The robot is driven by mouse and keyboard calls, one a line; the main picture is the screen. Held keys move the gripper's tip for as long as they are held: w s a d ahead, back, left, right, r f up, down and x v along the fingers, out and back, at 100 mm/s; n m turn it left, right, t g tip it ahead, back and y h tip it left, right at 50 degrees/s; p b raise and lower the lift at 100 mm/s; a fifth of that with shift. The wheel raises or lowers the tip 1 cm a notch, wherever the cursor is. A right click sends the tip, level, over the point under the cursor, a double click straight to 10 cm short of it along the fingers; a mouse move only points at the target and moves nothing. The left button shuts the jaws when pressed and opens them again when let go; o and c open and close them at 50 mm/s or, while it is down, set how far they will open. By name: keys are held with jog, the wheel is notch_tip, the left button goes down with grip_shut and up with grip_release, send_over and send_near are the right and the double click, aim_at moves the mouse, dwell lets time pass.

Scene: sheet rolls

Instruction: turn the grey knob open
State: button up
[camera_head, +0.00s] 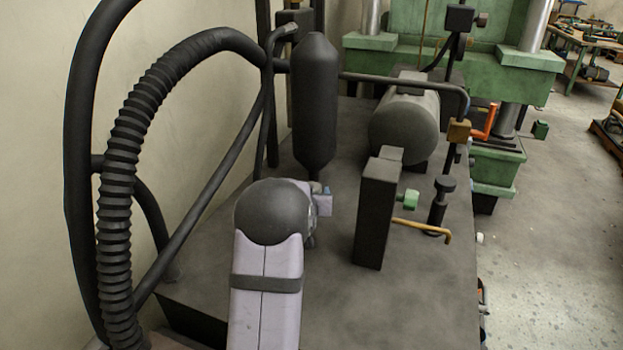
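A small dark grey knob (445,184) tops a short upright stem on the dark bench, right of the middle. It is the nearest match to the grey knob; from this view I cannot tell how far it is turned. My arm rises from the bottom edge, left of the knob, and ends in a rounded dark joint. A pale part of my arm with a bluish piece shows just behind that joint. My gripper's fingers do not show, and nothing of mine is seen touching the knob.
A tall dark block (375,212) with a green knob (411,199) stands between my arm and the grey knob. A brass rod (424,229) juts right. Behind are a dark upright cylinder (316,105) and a grey drum (404,128). Thick hoses (121,165) fill the left. The bench's front is clear.

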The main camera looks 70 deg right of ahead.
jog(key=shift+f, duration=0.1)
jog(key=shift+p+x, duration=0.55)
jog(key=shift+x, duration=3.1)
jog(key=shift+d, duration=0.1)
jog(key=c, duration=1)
